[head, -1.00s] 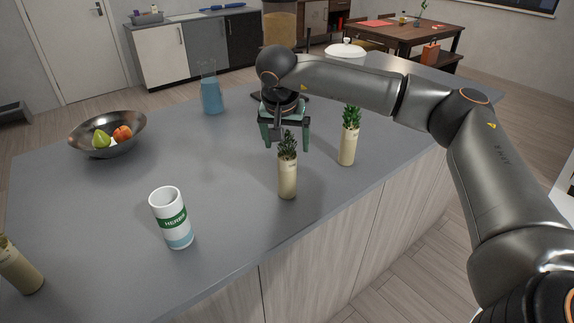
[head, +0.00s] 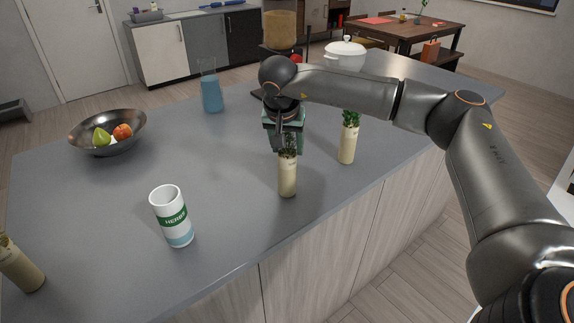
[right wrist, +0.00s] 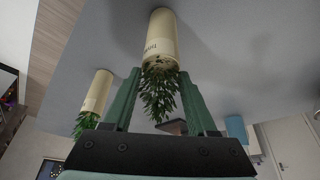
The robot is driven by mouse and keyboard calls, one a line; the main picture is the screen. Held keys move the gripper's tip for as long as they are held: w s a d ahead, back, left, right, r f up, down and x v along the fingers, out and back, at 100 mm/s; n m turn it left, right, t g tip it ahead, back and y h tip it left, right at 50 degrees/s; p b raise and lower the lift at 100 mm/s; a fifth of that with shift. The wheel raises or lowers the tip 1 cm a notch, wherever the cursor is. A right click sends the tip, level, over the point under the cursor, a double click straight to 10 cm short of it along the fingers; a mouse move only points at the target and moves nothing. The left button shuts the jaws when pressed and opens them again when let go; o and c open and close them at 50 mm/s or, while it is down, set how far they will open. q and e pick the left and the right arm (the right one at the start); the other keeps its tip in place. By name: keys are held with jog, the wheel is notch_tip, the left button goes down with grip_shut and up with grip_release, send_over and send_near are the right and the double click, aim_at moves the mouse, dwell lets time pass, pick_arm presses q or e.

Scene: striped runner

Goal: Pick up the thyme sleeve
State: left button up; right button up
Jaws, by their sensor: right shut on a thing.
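The thyme sleeve (head: 288,181) is a cream, tapered sleeve with dark green leaves at its top. It stands upright on the grey counter near the front edge. In the right wrist view the sleeve (right wrist: 160,30) bears small dark lettering that seems to read thyme. My right gripper (head: 288,150) comes down from above and is shut on the sleeve's leafy upper end, one green finger on each side. The gripper (right wrist: 160,78) partly hides the leaves. My left gripper is out of view.
A second cream herb sleeve (head: 348,145) stands close to the right. A fruit bowl (head: 108,132) and blue-filled carafe (head: 211,92) stand farther back. The counter between is clear.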

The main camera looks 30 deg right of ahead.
grip_shut()
jog(key=shift+r, duration=0.1)
